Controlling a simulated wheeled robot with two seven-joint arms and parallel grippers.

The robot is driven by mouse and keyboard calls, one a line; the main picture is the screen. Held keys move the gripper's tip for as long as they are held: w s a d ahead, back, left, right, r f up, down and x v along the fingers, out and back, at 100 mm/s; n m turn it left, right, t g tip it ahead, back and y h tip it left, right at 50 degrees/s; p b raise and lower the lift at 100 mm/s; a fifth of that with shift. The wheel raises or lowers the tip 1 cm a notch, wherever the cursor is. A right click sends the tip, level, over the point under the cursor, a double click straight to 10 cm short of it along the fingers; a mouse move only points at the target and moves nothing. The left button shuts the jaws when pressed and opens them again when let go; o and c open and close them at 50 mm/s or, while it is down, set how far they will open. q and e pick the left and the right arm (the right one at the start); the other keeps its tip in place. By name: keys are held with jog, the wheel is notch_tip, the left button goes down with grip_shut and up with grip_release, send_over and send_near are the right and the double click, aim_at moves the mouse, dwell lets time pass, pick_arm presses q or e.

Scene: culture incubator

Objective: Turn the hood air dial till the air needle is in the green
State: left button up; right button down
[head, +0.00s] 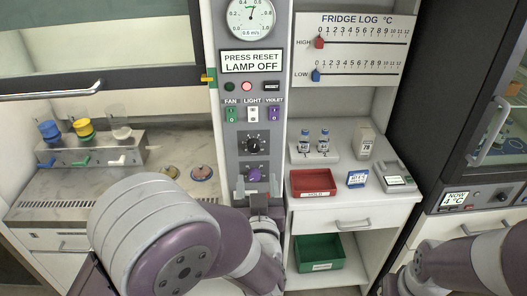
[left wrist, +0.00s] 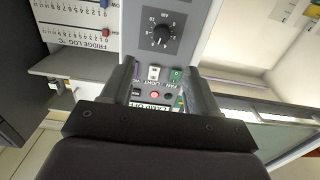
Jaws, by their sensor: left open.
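The black air dial (head: 253,144) sits on the grey hood panel below the rocker switches. It also shows in the left wrist view (left wrist: 161,36), where the picture is upside down. The round air gauge (head: 250,17) is at the top of the panel, partly cut by the frame. Its needle and green zone are too small to read surely. My left gripper (head: 257,190) is open and empty in front of the lower panel, near a purple knob (head: 254,175). In the left wrist view its fingers (left wrist: 160,85) frame the switches, apart from the dial.
The fan, light and violet switches (head: 253,114) sit above the dial. To the right, a shelf (head: 342,163) holds bottles, a red tray (head: 312,182) and small boxes. The hood bench (head: 140,190) with coloured cups is left. My right arm is at lower right.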

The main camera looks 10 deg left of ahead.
aim_at(253, 148)
pick_arm(q)
jog(key=p+x, duration=0.2)
jog(key=x, duration=0.9)
jog(key=shift+w+a, duration=0.35)
jog(key=shift+a, duration=0.05)
jog(key=shift+d+f, duration=0.1)
jog(key=shift+d, duration=0.1)
jog(key=shift+c, duration=1.2)
jog(key=c, duration=0.8)
jog(key=n+b, duration=0.2)
jog(key=b, duration=0.1)
jog(key=n+b, duration=0.2)
jog(key=b, duration=0.1)
jog(key=shift+a+f, duration=0.1)
jog(key=shift+f, duration=0.3)
jog(key=shift+r+n+b, duration=0.15)
jog(key=shift+n+b, duration=0.15)
jog(key=shift+n, duration=0.1)
jog(key=shift+r, duration=0.2)
pick_arm(e)
notch_tip(253, 148, down, 4)
jog(key=shift+a+f, duration=0.1)
